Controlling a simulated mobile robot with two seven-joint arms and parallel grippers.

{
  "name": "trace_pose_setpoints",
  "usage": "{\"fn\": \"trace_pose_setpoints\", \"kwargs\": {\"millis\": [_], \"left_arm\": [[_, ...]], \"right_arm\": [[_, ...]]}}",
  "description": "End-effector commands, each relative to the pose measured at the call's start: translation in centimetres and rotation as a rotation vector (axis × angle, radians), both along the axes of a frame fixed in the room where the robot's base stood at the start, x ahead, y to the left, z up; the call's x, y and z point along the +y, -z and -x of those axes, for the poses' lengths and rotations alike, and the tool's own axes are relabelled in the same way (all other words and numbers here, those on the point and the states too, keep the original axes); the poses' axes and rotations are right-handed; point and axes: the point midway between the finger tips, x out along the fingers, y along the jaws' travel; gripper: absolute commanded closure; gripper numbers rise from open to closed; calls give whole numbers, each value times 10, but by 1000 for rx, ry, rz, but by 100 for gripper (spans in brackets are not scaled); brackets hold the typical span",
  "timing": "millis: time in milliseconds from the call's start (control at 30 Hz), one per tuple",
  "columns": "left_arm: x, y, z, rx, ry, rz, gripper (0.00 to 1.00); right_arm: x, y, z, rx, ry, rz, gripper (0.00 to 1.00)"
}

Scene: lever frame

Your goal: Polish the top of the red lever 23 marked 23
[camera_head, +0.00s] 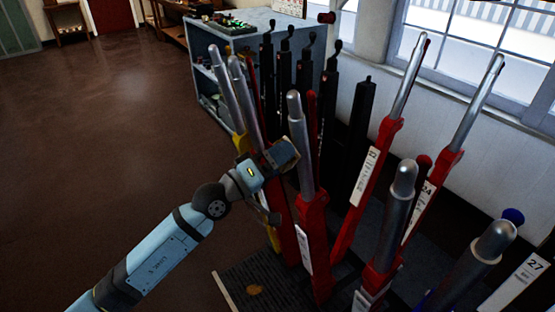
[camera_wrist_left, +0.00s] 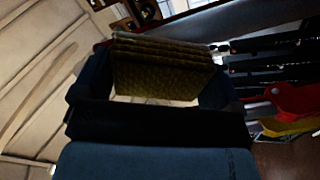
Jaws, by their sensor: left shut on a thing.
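My left gripper (camera_head: 272,163) is shut on a folded cloth (camera_head: 283,154). In the left wrist view the cloth (camera_wrist_left: 165,72) looks yellow-brown and layered, held between the dark fingers. The gripper is beside a row of tall levers, just left of a red lever (camera_head: 313,220) with a silver handle, below its top. Another red lever (camera_head: 386,145) with a white plate leans farther right. I cannot read a 23 on any plate, so I cannot tell which lever is 23. My right gripper is not in view.
A red lever marked 24 (camera_head: 440,170) and a plate marked 27 (camera_head: 520,285) are at right. Black levers (camera_head: 303,75) stand behind, before a grey-blue cabinet (camera_head: 225,48). Windows (camera_head: 480,35) line the back right. The brown floor (camera_head: 100,130) at left is clear.

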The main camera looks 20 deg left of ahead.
Motion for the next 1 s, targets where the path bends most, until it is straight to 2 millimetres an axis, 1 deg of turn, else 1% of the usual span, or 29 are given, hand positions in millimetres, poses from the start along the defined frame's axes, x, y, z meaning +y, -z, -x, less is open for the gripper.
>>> {"fn": "trace_pose_setpoints", "kwargs": {"millis": [700, 867, 1000], "left_arm": [[-7, -4, -9, -1, 1, 0, 28], [-6, -14, -8, -1, 1, 0, 28], [-4, -27, -5, -1, 0, 1, 28]], "right_arm": [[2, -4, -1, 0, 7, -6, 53], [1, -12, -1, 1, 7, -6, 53], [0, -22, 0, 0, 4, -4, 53]]}}
